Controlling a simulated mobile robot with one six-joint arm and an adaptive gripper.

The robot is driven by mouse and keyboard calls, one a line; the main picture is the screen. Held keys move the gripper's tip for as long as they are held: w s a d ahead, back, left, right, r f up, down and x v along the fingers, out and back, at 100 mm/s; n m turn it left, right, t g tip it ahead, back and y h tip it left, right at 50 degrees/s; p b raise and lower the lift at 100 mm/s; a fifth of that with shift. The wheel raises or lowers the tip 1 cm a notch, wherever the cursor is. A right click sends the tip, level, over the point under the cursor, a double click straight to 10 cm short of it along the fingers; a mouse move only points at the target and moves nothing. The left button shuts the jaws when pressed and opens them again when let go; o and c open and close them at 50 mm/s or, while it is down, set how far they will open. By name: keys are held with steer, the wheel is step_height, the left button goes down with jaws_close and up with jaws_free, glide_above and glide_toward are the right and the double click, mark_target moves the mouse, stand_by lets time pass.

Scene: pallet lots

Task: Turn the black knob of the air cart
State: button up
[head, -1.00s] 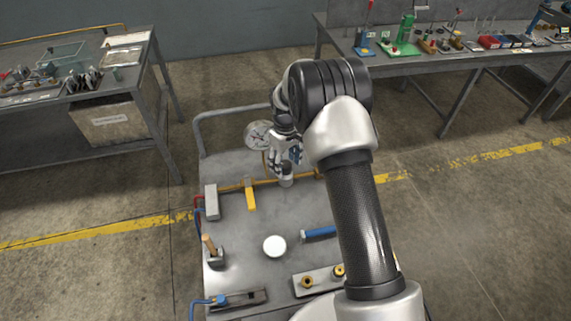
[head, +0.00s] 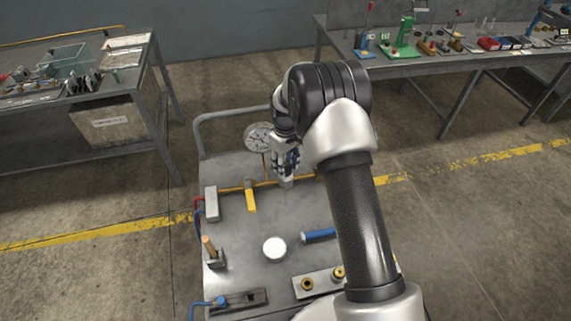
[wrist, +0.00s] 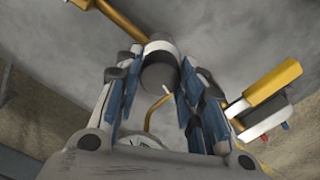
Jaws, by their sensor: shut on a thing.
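The knob (wrist: 158,76), a dark grey cylinder with a paler collar, stands between the fingers of my gripper (wrist: 163,92) in the wrist view. A small pale mark shows by its rim. My gripper is shut on the knob, with one blue-grey finger on each side. In the head view my gripper (head: 286,166) points down at the far part of the air cart (head: 233,165). The grey valve body (head: 286,183) shows just below the fingers, on the yellow pipe (head: 233,188); the fingers hide most of the knob there.
A round gauge (head: 257,137) stands close behind my gripper. A yellow lever (head: 250,200), a white round button (head: 274,248), a blue handle (head: 319,235) and a wooden-handled lever (head: 209,246) are on the cart. Benches stand left (head: 150,85) and right (head: 440,66).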

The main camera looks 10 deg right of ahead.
steer(key=shift+m, duration=0.8)
steer(key=o, duration=1.1)
steer(key=shift+c, duration=0.2)
step_height(320, 180, up, 12)
steer(key=shift+r, duration=0.15)
